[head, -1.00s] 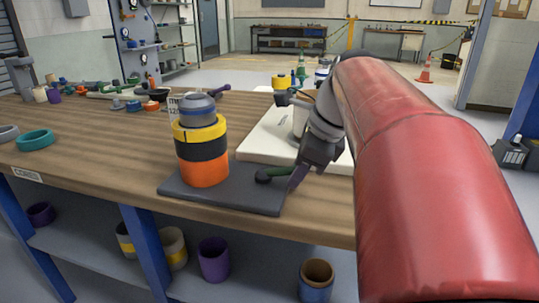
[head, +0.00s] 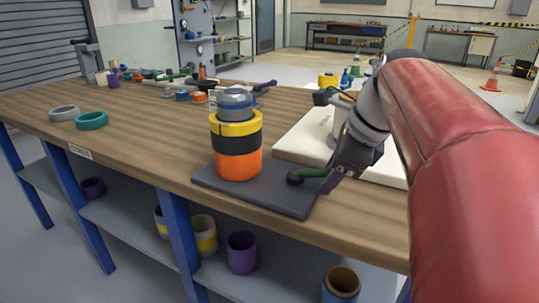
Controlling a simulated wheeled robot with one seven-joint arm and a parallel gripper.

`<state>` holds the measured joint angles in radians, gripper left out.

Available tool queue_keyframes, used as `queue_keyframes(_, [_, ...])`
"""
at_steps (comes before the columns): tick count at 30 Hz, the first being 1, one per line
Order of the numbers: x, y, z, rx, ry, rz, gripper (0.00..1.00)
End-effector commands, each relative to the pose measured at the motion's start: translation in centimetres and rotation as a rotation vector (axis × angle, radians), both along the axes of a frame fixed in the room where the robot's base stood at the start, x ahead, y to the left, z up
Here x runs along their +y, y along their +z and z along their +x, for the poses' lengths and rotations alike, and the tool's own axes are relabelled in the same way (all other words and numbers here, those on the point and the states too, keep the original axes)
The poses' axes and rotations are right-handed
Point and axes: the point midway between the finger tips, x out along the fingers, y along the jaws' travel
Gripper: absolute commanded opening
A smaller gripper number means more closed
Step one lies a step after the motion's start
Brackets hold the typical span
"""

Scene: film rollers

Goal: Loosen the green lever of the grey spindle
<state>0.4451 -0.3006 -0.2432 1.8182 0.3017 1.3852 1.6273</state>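The grey spindle, with its grey top (head: 236,103), stands upright on a dark grey base plate (head: 262,195). Yellow (head: 235,129), black and orange (head: 238,165) rings are stacked around it.
A white board (head: 300,143) with a partly hidden object lies behind my gripper. Teal (head: 91,121) and grey (head: 64,113) rings lie on the left of the wooden bench (head: 150,140). Several small parts sit at the back. The bench between is clear.

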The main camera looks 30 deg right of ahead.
Motion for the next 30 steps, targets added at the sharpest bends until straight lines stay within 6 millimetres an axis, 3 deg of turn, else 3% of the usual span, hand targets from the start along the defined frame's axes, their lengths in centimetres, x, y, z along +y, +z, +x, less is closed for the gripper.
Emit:
queue_keyframes(8, [-0.1,0.6,-0.3,0.001,0.0,0.001,0.47])
queue_keyframes(21, [-1.0,6.5,-2.8,-0.001,0.0,-0.001,0.47])
queue_keyframes(30, [-1.1,7.0,-3.1,0.001,0.0,0.001,0.47])
